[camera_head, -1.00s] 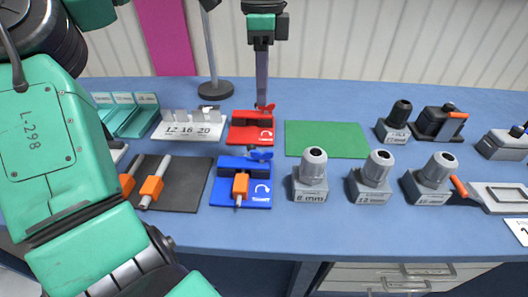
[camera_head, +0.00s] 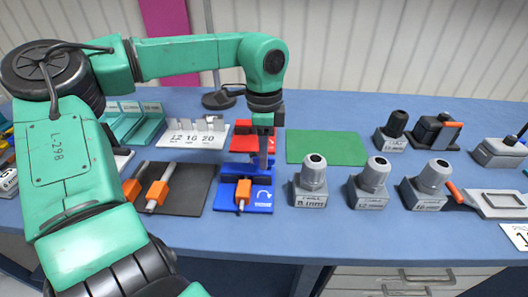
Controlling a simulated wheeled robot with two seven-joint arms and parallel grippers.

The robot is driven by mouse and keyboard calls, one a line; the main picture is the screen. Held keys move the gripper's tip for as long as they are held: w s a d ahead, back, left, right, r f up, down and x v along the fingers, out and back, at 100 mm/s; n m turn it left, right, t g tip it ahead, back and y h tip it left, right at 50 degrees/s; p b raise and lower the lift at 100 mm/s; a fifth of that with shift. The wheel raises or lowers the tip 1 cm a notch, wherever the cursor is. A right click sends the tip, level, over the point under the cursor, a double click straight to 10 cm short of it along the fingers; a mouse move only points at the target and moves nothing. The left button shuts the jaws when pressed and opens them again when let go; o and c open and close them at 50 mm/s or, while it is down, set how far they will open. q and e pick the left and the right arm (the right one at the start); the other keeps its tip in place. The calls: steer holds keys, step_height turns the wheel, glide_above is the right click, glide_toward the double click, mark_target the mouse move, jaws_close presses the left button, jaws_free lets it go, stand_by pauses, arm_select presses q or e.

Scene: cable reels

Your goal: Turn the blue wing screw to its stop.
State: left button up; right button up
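The blue fixture (camera_head: 263,199) lies on the table, with a white curved arrow and lettering on its face. An orange-collared cable piece (camera_head: 243,189) sits in it. My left gripper (camera_head: 263,165) points straight down at the fixture's back right, where the blue wing screw was visible earlier. The fingers cover that spot, so the wing screw is mostly hidden. I see the fingers edge-on and cannot tell whether they are closed on it. My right gripper is not in view.
A red fixture (camera_head: 241,140) stands just behind the blue one, close to my fingers. A dark mat (camera_head: 190,196) with orange-collared pieces lies left. Grey blocks with knobs (camera_head: 311,185) stand right. A green mat (camera_head: 326,147) is bare.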

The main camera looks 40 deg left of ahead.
arm_select(q)
jaws_close()
